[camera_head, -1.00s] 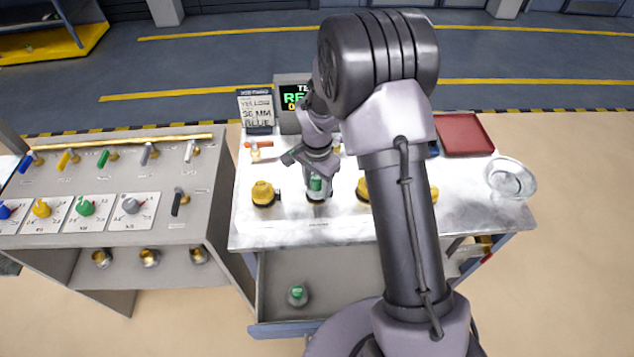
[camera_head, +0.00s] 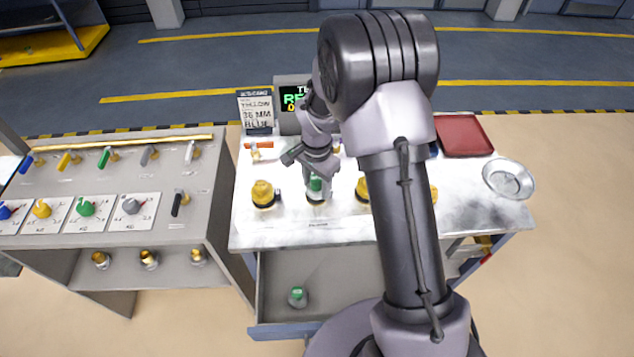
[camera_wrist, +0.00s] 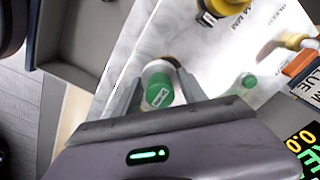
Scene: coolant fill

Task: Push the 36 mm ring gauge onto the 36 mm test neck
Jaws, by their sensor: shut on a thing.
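My gripper (camera_wrist: 158,98) is shut on a pale grey cylinder with a green, labelled end, which looks like the ring gauge (camera_wrist: 159,93). The label is too small to read. In the head view my gripper (camera_head: 317,184) points down over the white bench, with the green end (camera_head: 315,184) between its fingers. A yellow and black collar (camera_wrist: 173,62) shows just behind the gauge in the wrist view; it may be the test neck. The gauge and fingers hide most of it, so I cannot tell how far the gauge sits on it.
Yellow fittings stand left (camera_head: 263,194) and right (camera_head: 362,190) of my gripper. An orange-handled valve (camera_head: 258,152), a sign (camera_head: 256,112) and a screen (camera_head: 293,98) are behind. A red tray (camera_head: 464,136) and round dish (camera_head: 508,179) are right. An open drawer below holds a green-topped piece (camera_head: 297,297).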

